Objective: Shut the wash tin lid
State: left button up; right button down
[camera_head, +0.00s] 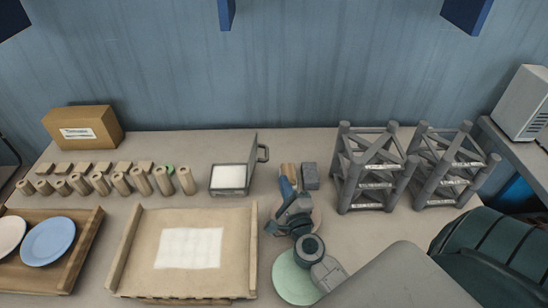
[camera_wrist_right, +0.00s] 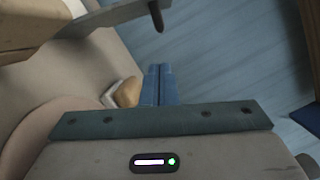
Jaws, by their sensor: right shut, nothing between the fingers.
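The wash tin (camera_head: 229,192) is a shallow grey box with a white inside, in the middle of the table in the head view. Its lid (camera_head: 251,152) stands up along the tin's right side, open, with a dark loop handle (camera_head: 263,153) sticking out to the right. My right gripper (camera_head: 286,186) is just right of the tin and lid, apart from them. Its blue fingers (camera_wrist_right: 157,84) are shut together and empty in the right wrist view. A dark rod end at the top of that view may be the handle; I cannot tell. My left gripper is not in view.
A grey block (camera_head: 310,176) lies just right of my right gripper. Grey racks (camera_head: 346,190) stand farther right. Several wooden cylinders (camera_head: 186,181) line up left of the tin. A wooden tray with a white sheet (camera_head: 150,220) lies in front. A cardboard box (camera_head: 105,126) is back left.

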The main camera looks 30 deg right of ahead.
aim_at(259, 161)
jog(key=shift+w+d+r, duration=0.15)
jog(key=shift+w, duration=0.3)
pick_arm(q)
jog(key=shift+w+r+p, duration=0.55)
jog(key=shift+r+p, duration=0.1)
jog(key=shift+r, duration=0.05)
pick_arm(e)
jog(key=x, duration=0.8)
jog(key=shift+w, duration=0.25)
jog(key=shift+d, duration=0.1)
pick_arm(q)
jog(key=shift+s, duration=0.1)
pick_arm(e)
jog(key=shift+w+r, duration=0.1)
